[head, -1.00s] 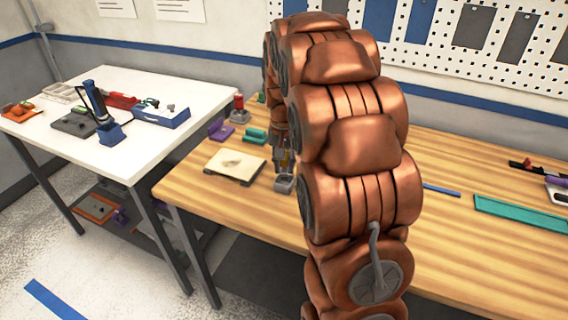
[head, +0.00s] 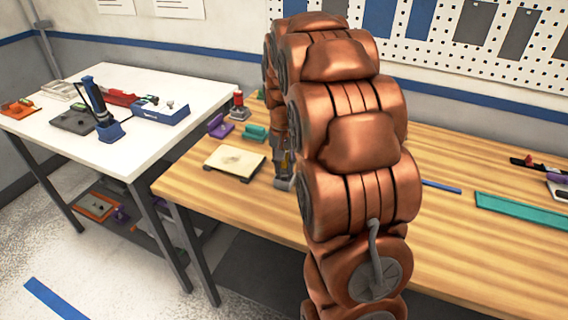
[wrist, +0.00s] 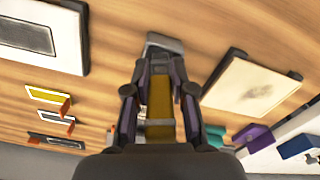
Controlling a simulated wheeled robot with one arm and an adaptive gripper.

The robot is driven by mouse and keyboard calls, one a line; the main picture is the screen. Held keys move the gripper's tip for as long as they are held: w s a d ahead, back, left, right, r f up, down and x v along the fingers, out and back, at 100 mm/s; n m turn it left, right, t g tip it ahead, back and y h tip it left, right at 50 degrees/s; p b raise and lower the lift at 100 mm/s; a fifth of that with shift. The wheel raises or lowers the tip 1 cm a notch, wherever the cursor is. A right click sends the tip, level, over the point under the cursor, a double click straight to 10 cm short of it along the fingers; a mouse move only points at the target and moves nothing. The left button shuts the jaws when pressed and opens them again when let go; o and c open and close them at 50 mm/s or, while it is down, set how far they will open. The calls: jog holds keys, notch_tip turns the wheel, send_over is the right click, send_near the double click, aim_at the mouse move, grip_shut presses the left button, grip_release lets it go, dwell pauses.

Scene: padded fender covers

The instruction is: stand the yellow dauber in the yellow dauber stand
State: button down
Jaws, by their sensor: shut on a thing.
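The yellow dauber (wrist: 158,105) is held between the fingers of my gripper (wrist: 160,98), which is shut on it. In the head view my gripper (head: 283,162) points down near the left end of the wooden bench, partly behind my arm. A small grey holder (wrist: 164,42) lies at the far end of the dauber, and it also shows in the head view (head: 283,184) right below the gripper. No yellow shows on this holder, so I cannot tell if it is the yellow stand. I cannot tell whether the dauber's tip is inside it.
A pale board (head: 235,161) lies left of the gripper. Purple (head: 220,126) and teal (head: 255,133) pieces stand behind it. My arm hides the bench's middle. A white table (head: 160,75) stands left.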

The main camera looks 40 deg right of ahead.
jog(key=shift+f+b, duration=0.45)
jog(key=shift+f, duration=0.45)
jog(key=c, duration=0.9)
grip_release()
jog(key=shift+o, duration=0.2)
jog(key=o, duration=0.5)
jog(key=shift+r, duration=0.15)
notch_tip(320, 180, up, 8)
jog(key=shift+f+p, duration=0.15)
jog(key=shift+p, duration=0.5)
dwell(0.7)
